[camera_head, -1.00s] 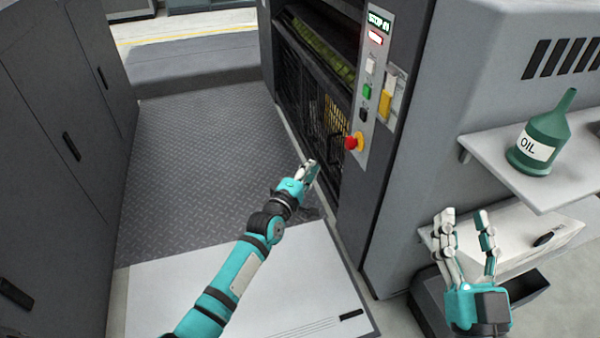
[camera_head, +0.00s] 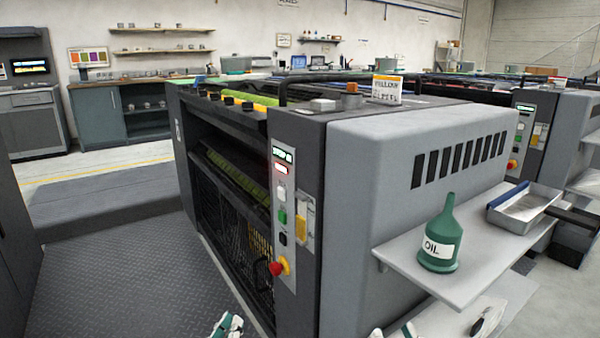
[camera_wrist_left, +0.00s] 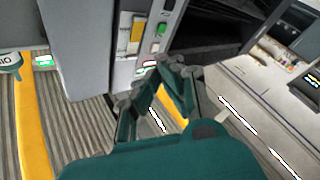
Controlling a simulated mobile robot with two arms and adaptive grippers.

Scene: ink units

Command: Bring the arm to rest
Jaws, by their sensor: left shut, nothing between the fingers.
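My left gripper (camera_head: 228,325) shows only as a small part at the bottom edge of the head view, in front of the press unit and over the dark floor plate. In the left wrist view its fingers (camera_wrist_left: 160,85) are closed with nothing between them, and the dark teal palm fills the bottom. The press's control panel appears beyond them. Only the fingertips of my right gripper (camera_head: 392,332) show at the bottom edge, apart from each other, below the side shelf. The rest of both arms is out of the head view.
The grey press unit (camera_head: 400,150) stands close ahead, with a red stop knob (camera_head: 280,267) on its control panel (camera_head: 283,215). A green oil bottle (camera_head: 440,240) and a metal tray (camera_head: 525,207) are on its side shelf (camera_head: 480,265). The ribbed floor plate (camera_head: 130,280) at left is clear.

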